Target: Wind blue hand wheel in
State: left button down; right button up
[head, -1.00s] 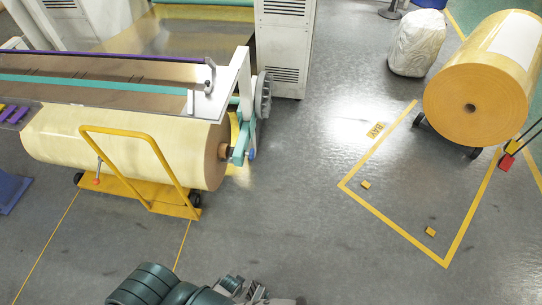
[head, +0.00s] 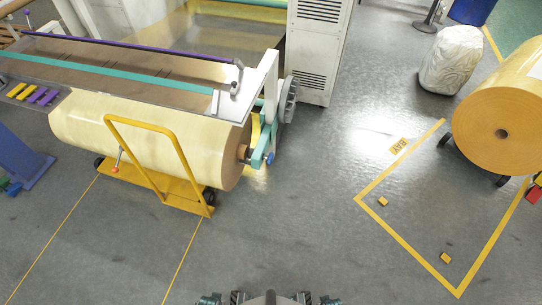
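A yellow roll (head: 150,140) of tape lies along the front of the slitting machine. At the machine's right end is a teal bracket (head: 258,158) by the roll's core, with a small blue round knob (head: 270,158) at its outer end. Above and to the right of it is a larger grey hand wheel (head: 290,98), seen nearly edge-on. I cannot tell which of these is the blue hand wheel. Only some dark, grey and teal parts of mine show at the bottom edge, well apart from the machine. I cannot make out a gripper.
A yellow trolley (head: 160,190) stands under the roll. A blue stand (head: 22,160) is at far left. A white cabinet (head: 318,50) stands behind the wheel. At right are a wrapped bundle (head: 452,60) and another large roll (head: 500,130).

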aim_at(270, 158)
jog(key=i+l+u, duration=0.45)
jog(key=i+l, duration=0.6)
jog(key=i+l+u, duration=0.1)
jog(key=l, duration=0.3)
jog(key=i+l+u, duration=0.15)
jog(key=l, duration=0.2)
